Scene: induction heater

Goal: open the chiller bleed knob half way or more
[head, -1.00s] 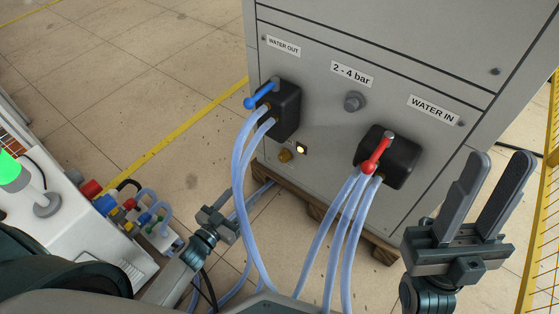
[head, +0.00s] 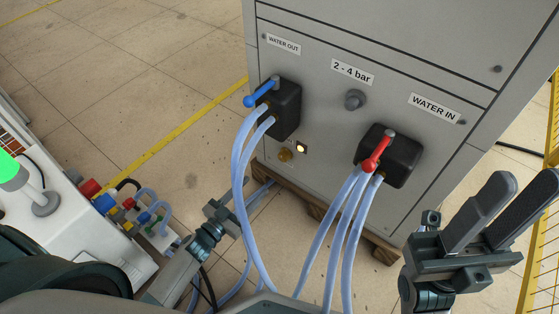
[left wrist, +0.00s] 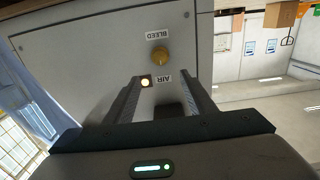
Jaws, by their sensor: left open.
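The bleed knob is a small brass-coloured round knob (head: 285,155) low on the grey chiller panel, left of a small lit lamp (head: 302,148). In the left wrist view the knob (left wrist: 160,55) shows upside down, with a BLEED label and an AIR label beside it. How far it is turned cannot be told. My left gripper (head: 228,210) is below and left of the knob, partly behind the hoses. Its fingers (left wrist: 160,98) are apart and empty, with the knob beyond their tips, not touched. My right gripper (head: 520,190) is open and empty at the right.
Pale blue hoses (head: 246,205) hang from the blue-handled WATER OUT valve (head: 262,93), close to my left gripper. More hoses hang from the red-handled WATER IN valve (head: 377,152). A white machine (head: 55,240) stands at left. A yellow fence (head: 543,250) is at far right.

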